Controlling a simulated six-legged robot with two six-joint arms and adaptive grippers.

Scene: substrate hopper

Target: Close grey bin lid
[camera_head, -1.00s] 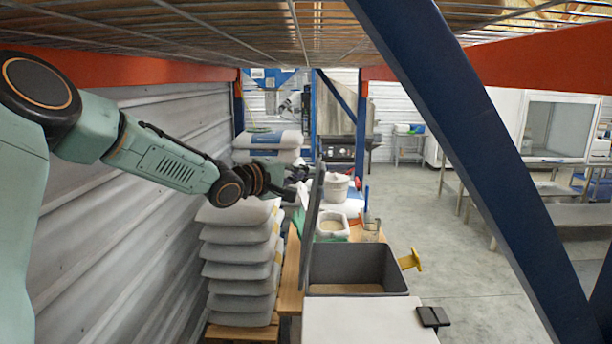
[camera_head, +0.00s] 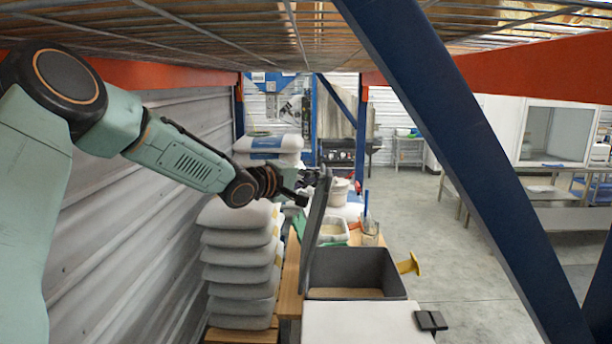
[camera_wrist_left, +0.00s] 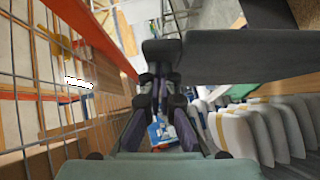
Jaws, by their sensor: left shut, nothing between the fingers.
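The grey bin (camera_head: 355,284) stands open, with pale brown substrate inside. Its grey lid (camera_head: 316,222) stands steeply up from the bin's left edge, its top leaning slightly right. My left gripper (camera_head: 314,178) is shut and empty at the left side of the lid's upper end, seemingly touching it. In the left wrist view, my left gripper (camera_wrist_left: 160,78) is shut beside the lid (camera_wrist_left: 250,55), which spans the upper right. Exact contact is hard to see. My right gripper is out of view.
Stacked grey sacks (camera_head: 236,270) stand left of the bin. A yellow scoop handle (camera_head: 409,265) sticks out right of it. A white tub (camera_head: 333,230) and a glass jar (camera_head: 370,233) stand behind. A blue rack brace (camera_head: 460,150) crosses the right. Wire shelving hangs overhead.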

